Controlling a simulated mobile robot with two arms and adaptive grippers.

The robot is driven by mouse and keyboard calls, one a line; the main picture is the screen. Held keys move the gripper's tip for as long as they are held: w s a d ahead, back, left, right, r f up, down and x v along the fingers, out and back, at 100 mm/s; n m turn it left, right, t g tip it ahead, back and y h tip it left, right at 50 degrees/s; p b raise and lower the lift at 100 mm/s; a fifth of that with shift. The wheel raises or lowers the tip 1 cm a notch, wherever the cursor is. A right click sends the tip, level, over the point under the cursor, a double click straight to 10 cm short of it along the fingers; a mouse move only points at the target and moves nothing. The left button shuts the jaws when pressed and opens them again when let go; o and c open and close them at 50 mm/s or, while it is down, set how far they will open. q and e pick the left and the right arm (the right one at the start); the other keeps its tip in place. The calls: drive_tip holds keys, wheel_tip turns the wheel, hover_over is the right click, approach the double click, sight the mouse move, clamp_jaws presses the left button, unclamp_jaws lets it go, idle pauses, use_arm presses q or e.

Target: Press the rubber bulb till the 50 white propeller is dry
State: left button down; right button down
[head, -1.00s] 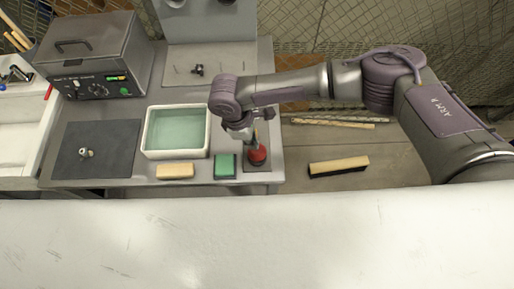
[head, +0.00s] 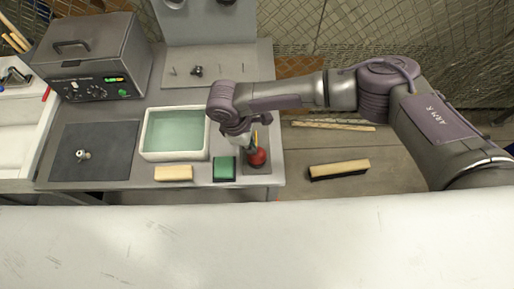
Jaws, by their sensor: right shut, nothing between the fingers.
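The red rubber bulb (head: 257,157) sits on a dark pad at the bench's right end. My right gripper (head: 251,143) points down just above and behind it, shut and empty; whether it touches the bulb I cannot tell. A small whitish propeller part (head: 83,155) lies on the dark mat (head: 115,165) at the left; any number on it is too small to read, and wetness cannot be seen. A small dark part (head: 196,71) lies on the grey pegged plate at the back. My left gripper is not in view.
A white-rimmed tank of greenish water (head: 146,150) stands mid-bench. In front lie a tan block (head: 173,173) and a green pad (head: 224,168). A grey control box (head: 90,60) stands back left. A brush (head: 339,170) lies to the right, beyond the bench.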

drive_tip(key=shift+w+a+r, duration=0.15)
drive_tip(key=shift+a+r, duration=0.05)
drive_tip(key=shift+a, duration=0.5)
drive_tip(key=shift+w+a+r, duration=0.15)
drive_tip(key=shift+a, duration=0.5)
drive_tip(key=shift+r, duration=0.1)
drive_tip(key=v, duration=1.2)
drive_tip(key=shift+s, duration=0.1)
